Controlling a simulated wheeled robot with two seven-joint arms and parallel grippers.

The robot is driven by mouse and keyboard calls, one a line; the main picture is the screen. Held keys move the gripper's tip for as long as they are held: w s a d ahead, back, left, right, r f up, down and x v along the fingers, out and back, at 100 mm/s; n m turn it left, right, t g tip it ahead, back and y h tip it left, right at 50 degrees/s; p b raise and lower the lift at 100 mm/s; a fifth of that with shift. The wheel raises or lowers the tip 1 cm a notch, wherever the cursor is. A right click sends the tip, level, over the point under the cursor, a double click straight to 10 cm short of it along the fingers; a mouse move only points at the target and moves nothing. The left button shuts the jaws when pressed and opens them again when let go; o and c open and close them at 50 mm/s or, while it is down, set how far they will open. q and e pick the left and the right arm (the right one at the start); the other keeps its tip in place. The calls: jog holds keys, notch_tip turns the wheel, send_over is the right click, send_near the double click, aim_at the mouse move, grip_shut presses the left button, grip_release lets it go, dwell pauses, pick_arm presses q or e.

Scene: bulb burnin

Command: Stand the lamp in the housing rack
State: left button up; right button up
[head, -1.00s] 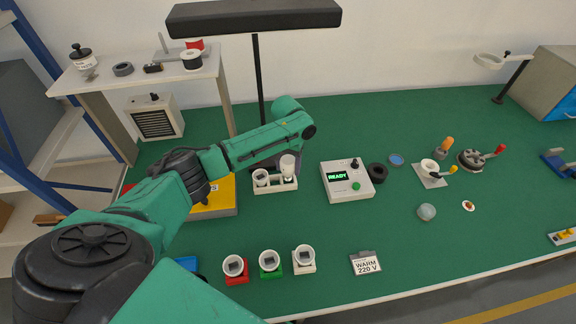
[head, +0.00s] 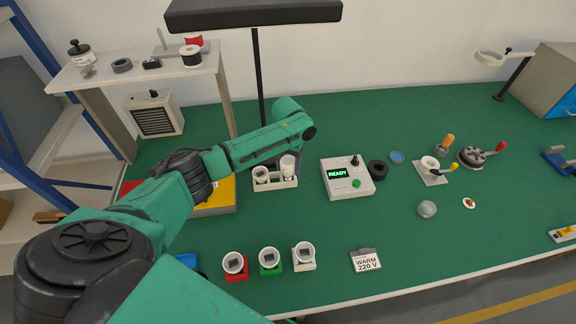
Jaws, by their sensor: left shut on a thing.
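The white housing rack (head: 276,186) stands on the green bench left of the READY box. A white cup-like part (head: 261,174) sits in its left place. A taller white piece, apparently the lamp (head: 288,166), stands upright over its right place. My left gripper (head: 297,160) is just behind this piece, mostly hidden by my wrist, and shut on it. I cannot tell whether the lamp's lower end rests fully in the rack. My right gripper is out of view.
A READY box (head: 347,180) stands right of the rack. A yellow box (head: 216,196) is partly under my arm. Red (head: 235,266), green (head: 270,261) and white (head: 304,257) sockets line the front near a WARM 220 V sign (head: 366,261). A black lamp post (head: 259,80) rises behind.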

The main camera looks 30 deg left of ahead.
pick_arm(q)
jog(key=shift+f, duration=0.65)
dwell(0.4)
jog(key=o, duration=1.4)
notch_tip(320, 180, up, 15)
jog(key=b, duration=0.2)
jog(key=shift+f, duration=0.2)
